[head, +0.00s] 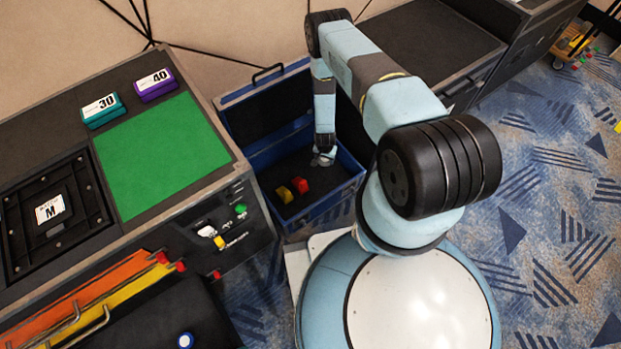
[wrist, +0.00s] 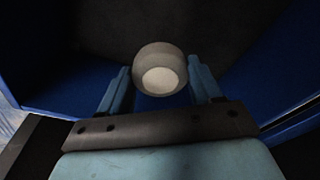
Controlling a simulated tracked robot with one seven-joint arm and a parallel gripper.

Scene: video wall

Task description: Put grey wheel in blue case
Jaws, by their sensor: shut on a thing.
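The blue case (head: 354,168) stands open on the floor, with its lid raised at the back. My gripper (head: 324,158) is lowered inside the case, towards its right side. It is shut on the grey wheel (wrist: 160,68), a round grey piece with a pale face, which shows between the two blue fingers in the wrist view (wrist: 160,85). In the head view the wheel is small at the gripper's tip. I cannot tell whether it touches the case floor.
A yellow piece (head: 284,194) and a red piece (head: 300,185) lie on the case floor, left of my gripper. A console with a green panel (head: 160,155), a teal block (head: 103,111) and a purple block (head: 155,86) stands to the left. Patterned carpet (head: 545,215) is open on the right.

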